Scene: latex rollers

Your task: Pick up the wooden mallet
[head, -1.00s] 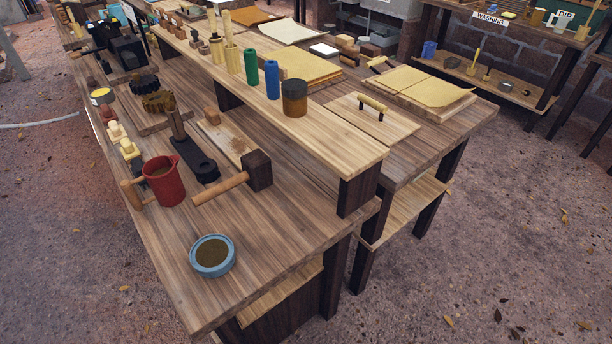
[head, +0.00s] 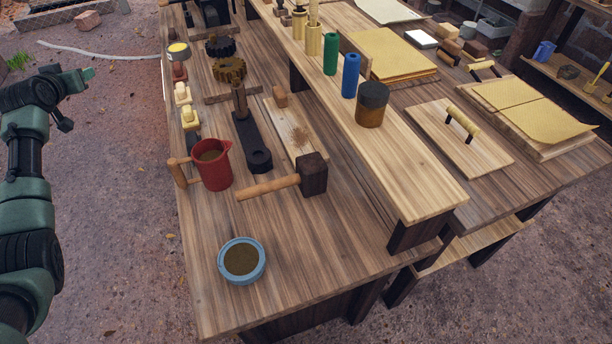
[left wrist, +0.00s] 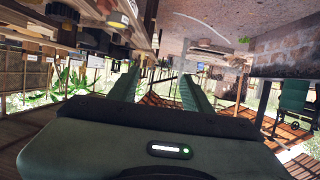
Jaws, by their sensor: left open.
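The wooden mallet (head: 312,176) lies on the workbench, with its dark block head to the right and its lighter handle pointing left toward the red jug (head: 213,166). My left arm comes up along the left edge of the head view. My left gripper (head: 88,75) is out over the ground, left of the bench and well apart from the mallet. In the left wrist view its two fingers (left wrist: 162,82) are spread with nothing between them. I cannot make out the mallet in that view. My right gripper is not in view.
A blue bowl of brown contents (head: 241,260) sits in front of the mallet. A black stand (head: 250,142) and a light board (head: 292,125) lie behind it. A raised shelf (head: 415,175) with bottles runs along the right. The bench's front right is clear.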

